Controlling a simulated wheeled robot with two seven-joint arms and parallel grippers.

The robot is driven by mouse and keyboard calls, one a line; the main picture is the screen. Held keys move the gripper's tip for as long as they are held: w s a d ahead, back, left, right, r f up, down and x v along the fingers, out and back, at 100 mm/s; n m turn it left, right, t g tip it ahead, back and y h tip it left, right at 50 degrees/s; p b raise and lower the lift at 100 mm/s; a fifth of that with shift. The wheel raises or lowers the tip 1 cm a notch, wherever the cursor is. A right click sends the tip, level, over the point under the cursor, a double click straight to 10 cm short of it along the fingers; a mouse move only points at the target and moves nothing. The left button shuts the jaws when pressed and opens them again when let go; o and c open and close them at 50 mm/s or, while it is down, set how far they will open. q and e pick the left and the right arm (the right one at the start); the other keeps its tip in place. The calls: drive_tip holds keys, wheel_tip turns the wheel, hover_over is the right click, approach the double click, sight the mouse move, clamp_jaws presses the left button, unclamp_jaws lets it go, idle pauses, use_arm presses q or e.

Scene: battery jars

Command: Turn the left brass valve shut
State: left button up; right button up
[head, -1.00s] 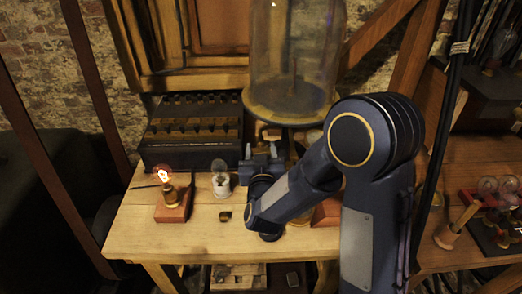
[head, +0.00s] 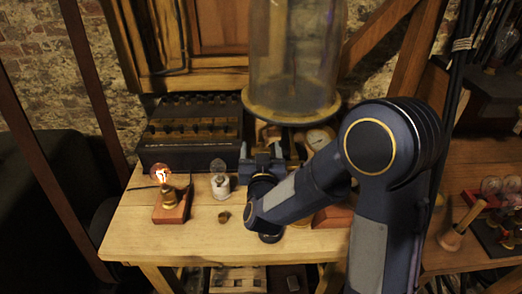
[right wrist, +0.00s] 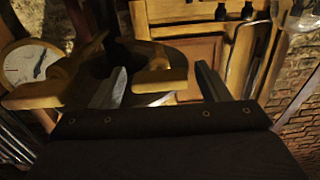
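My right gripper (head: 260,150) is at the back of the wooden bench, just in front of the glass bell jar's base. In the right wrist view the same gripper (right wrist: 161,70) has its two grey fingers spread apart. A brass valve handle (right wrist: 163,76) shows in the gap between them; I cannot tell whether either finger touches it. More brass (right wrist: 45,96) lies left of the left finger. In the head view a small brass part (head: 270,132) shows behind the gripper, and the arm hides much around it. My left gripper is not in view.
The bell jar (head: 292,60) stands above and behind the gripper, with a round gauge (head: 318,137) below right. A dark battery box (head: 190,135) is left.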

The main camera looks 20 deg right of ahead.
drive_tip(key=b+v, duration=0.1)
drive_tip(key=v, duration=0.7)
drive_tip(key=shift+w+d, duration=0.1)
drive_tip(key=shift+w, duration=0.05)
idle(0.4)
drive_tip(key=s+d+g+y+p, duration=0.1)
drive_tip(key=s+g+y, duration=0.2)
drive_tip(key=s, duration=0.4)
drive_tip(key=s+d+r+n+g+y+p, duration=0.1)
drive_tip(key=s+d+g+y+p, duration=0.1)
drive_tip(key=s, duration=0.6)
drive_tip(key=s+d+r+g+y+p, duration=0.1)
drive_tip(key=s+g+y+p, duration=0.1)
drive_tip(key=s+g, duration=0.4)
drive_tip(key=shift+s+d+n+g+y, duration=0.25)
drive_tip(key=shift+s+n+g+y, duration=0.05)
drive_tip(key=shift+s+y, duration=0.65)
